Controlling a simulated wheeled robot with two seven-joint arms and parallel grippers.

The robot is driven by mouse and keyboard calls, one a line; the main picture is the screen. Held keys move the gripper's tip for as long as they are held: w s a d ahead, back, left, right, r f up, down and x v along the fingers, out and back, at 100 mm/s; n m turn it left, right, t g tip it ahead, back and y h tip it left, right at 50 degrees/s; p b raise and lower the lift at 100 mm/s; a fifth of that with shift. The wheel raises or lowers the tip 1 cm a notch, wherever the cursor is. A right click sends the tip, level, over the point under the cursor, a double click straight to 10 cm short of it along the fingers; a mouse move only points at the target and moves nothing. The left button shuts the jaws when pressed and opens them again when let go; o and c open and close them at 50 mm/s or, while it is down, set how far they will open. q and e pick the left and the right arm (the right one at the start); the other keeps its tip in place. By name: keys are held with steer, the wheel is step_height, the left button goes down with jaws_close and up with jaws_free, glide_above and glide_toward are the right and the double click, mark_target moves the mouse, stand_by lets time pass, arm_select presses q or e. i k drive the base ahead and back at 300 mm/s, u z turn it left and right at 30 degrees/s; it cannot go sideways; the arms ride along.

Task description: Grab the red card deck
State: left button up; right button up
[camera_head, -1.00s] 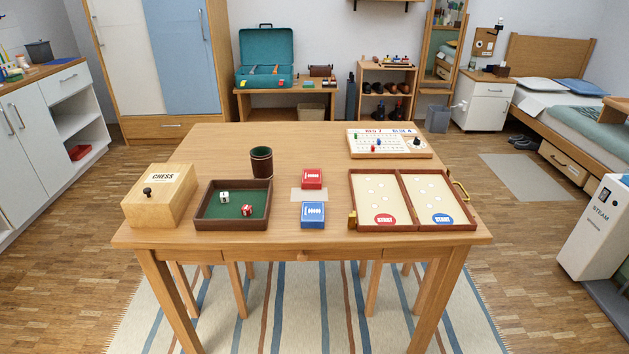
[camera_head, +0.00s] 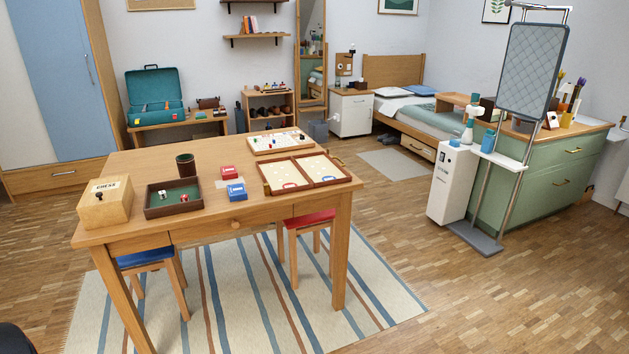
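The red card deck (camera_head: 229,172) lies on the wooden table (camera_head: 220,212), on a pale mat behind the blue card deck (camera_head: 236,191). It sits between the dice tray (camera_head: 173,209) on its left and the open wooden game board (camera_head: 306,183) on its right. Nothing covers the deck. Neither of my grippers is in view.
A wooden chess box (camera_head: 104,209) and a dark dice cup (camera_head: 185,165) stand on the table's left part. A scoreboard (camera_head: 279,142) lies at the back. A red stool (camera_head: 308,221) and a blue-topped stool (camera_head: 146,258) are under the table. The floor to the right is open.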

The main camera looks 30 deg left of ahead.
mark_target(227, 172)
steer(key=u, duration=0.4)
steer(key=i, duration=1.35)
steer(key=u, duration=1.65)
steer(key=i, duration=0.95)
steer(key=u, duration=0.9)
